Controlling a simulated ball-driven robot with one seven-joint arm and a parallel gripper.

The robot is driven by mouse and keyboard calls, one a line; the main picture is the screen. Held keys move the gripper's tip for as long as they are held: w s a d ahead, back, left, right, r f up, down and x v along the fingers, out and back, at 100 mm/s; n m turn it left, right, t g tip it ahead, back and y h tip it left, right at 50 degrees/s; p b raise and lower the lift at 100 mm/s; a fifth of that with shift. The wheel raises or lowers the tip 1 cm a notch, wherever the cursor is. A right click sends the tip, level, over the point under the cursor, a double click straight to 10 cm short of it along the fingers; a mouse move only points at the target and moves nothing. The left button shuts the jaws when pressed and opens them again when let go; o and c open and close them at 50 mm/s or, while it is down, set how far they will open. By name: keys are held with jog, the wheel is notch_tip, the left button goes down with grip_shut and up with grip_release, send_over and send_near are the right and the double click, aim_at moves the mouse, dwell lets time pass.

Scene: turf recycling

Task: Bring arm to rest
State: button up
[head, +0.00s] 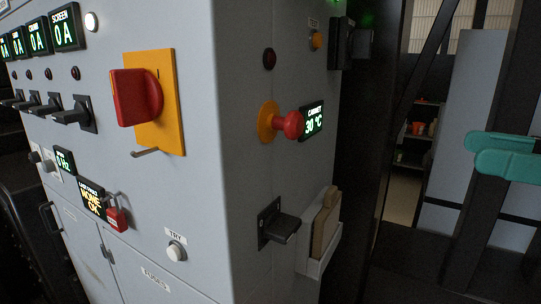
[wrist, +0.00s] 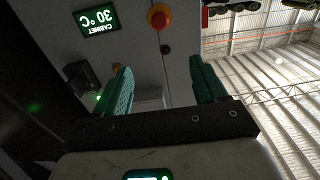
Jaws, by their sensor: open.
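My gripper (head: 505,152) shows at the right edge of the head view as teal fingers, apart from the grey control cabinet (head: 205,190). In the wrist view my gripper (wrist: 163,80) has its two teal fingers spread wide. Nothing is between them, and the cabinet face shows beyond. The wrist picture is turned over, with the "CABINET 30 °C" display (wrist: 97,20) upside down. The red mushroom button (wrist: 159,16) on its yellow ring is near the top there. The fingers touch nothing that I can see.
The cabinet carries a red rotary switch (head: 136,97) on a yellow plate, a red padlock (head: 117,218), a black handle (head: 279,226) and a pocket with a brown clipboard (head: 325,226). A dark frame (head: 400,130) stands to its right. Shelves (head: 415,135) show behind.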

jog(key=w+f+m+t+h, duration=0.1)
jog(key=w+f+m+h, duration=0.15)
jog(key=f, duration=0.65)
jog(key=w+f+m+h, duration=0.2)
jog(key=w+f+m, duration=0.15)
jog(key=f, duration=0.55)
jog(key=s+a+f+m+g+h, duration=0.1)
jog(key=s+a+f+m, duration=0.1)
jog(key=f, duration=0.6)
jog(key=s+a+f+m+g+h, duration=0.1)
jog(key=a+f+m+h, duration=0.1)
jog(key=f, duration=0.6)
jog(key=s+f+m+g+h, duration=0.1)
jog(key=s+f+g+h, duration=0.25)
jog(key=s+f, duration=0.85)
jog(key=s+d+f+g+h, duration=0.2)
jog(key=s+f+g, duration=0.3)
jog(key=s+f, duration=0.5)
jog(key=s+h, duration=0.1)
jog(key=s, duration=0.2)
jog(key=shift+s+h, duration=0.35)
jog(key=shift+h, duration=0.05)
